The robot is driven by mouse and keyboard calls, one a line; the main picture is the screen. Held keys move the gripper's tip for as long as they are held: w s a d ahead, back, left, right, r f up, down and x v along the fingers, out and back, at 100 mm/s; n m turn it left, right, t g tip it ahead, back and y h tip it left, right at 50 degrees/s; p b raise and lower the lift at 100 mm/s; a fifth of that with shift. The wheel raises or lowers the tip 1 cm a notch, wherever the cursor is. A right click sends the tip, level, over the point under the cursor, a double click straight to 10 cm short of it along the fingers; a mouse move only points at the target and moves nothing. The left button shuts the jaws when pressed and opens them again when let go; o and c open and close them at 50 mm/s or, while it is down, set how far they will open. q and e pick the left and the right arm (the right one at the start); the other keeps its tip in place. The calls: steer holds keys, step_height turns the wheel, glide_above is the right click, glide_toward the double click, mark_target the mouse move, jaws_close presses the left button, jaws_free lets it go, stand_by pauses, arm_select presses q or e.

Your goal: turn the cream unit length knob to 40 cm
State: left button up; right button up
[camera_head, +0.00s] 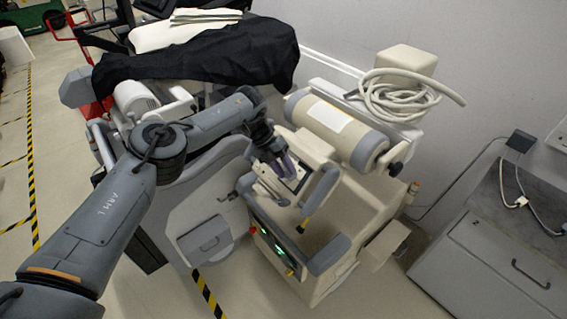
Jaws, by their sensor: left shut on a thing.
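The cream unit (345,220) stands in the middle of the head view, with blue-grey corner pads and a lit green display on its front. My left gripper (287,168) reaches down from the upper left to a small pale panel (292,185) on top of the unit. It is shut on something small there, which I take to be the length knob. The fingers hide the knob, and no scale or setting can be read. My right gripper is not in view.
A cream cylinder (325,125) and a coiled pale hose (395,95) sit at the unit's back. A cart covered in black cloth (205,55) stands behind my left arm. A grey cabinet (490,255) is at right. Open floor shows at far left.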

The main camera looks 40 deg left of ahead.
arm_select(q)
steer(key=shift+d+m+y+p, duration=0.1)
steer(key=shift+m+y+p, duration=0.2)
steer(key=shift+p, duration=0.05)
stand_by(0.3)
steer(key=o, duration=1)
steer(key=shift+w, duration=0.1)
steer(key=shift+o, duration=0.2)
steer(key=shift+a+r, duration=0.25)
steer(key=shift+r, duration=0.15)
steer(key=v, duration=1)
